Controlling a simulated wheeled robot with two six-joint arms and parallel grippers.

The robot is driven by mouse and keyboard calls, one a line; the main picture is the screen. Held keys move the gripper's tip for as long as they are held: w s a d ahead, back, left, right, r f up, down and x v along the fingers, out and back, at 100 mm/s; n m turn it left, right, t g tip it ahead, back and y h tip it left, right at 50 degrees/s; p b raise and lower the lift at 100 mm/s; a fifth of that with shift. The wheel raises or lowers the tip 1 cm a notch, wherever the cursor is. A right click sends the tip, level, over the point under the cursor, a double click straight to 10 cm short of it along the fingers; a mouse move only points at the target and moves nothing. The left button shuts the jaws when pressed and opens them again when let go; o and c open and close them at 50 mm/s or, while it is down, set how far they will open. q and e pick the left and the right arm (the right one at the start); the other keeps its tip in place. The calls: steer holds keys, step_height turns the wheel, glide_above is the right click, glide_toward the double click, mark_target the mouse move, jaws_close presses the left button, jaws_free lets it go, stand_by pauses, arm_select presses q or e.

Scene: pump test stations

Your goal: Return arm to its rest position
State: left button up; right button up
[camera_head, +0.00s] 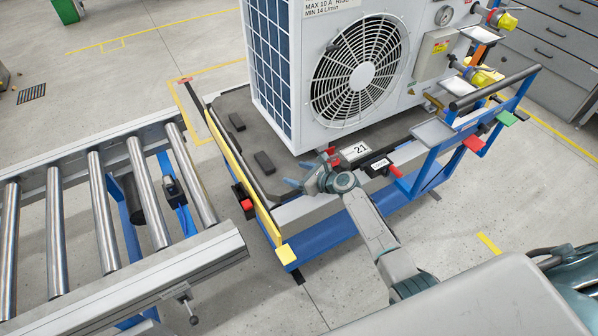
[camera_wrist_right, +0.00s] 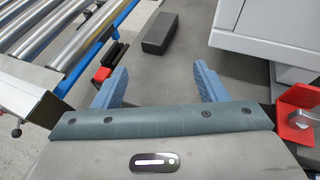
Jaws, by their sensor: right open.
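My right gripper (camera_head: 297,177) reaches over the front edge of the test station in the head view. Its arm (camera_head: 368,232) comes up from the lower right. In the right wrist view the two blue fingers of the gripper (camera_wrist_right: 160,86) are spread apart with nothing between them. Beyond them lies a dark block (camera_wrist_right: 168,33) on the grey station top. The white pump unit (camera_head: 291,138) stands on the station behind the gripper, apart from it. My left gripper does not show.
A roller conveyor (camera_head: 120,268) stands to the left, across a narrow gap from the station's yellow rail (camera_head: 240,180). A red clamp (camera_wrist_right: 297,118) is close at the gripper's right. Trays on blue posts (camera_head: 433,132) stand at the station's right. Grey drawers (camera_head: 560,50) are behind.

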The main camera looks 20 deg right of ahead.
steer(key=s+a+n+g+h, duration=0.25)
steer(key=s+n+g, duration=0.35)
steer(key=s+n, duration=1.55)
steer(key=s+d+r+n+g+h, duration=0.1)
steer(key=s+d+r+n+h, duration=0.15)
steer(key=s, duration=0.45)
steer(key=s+d+r+n+h, duration=0.1)
steer(key=s+d+r+n, duration=0.2)
steer(key=s, duration=0.4)
steer(key=s+d+r+n+g+h, duration=0.1)
steer(key=s+r+n+h, duration=0.1)
steer(key=s+r+n, duration=0.3)
step_height(320, 180, down, 33)
steer(key=s+d+m+g, duration=0.1)
steer(key=s+d+m, duration=0.1)
steer(key=d, duration=0.1)
steer(key=s+d+f+g, duration=0.1)
steer(key=s+f, duration=1.6)
steer(key=shift+s, duration=0.4)
steer(key=shift+f, duration=0.1)
steer(key=shift+c, duration=0.5)
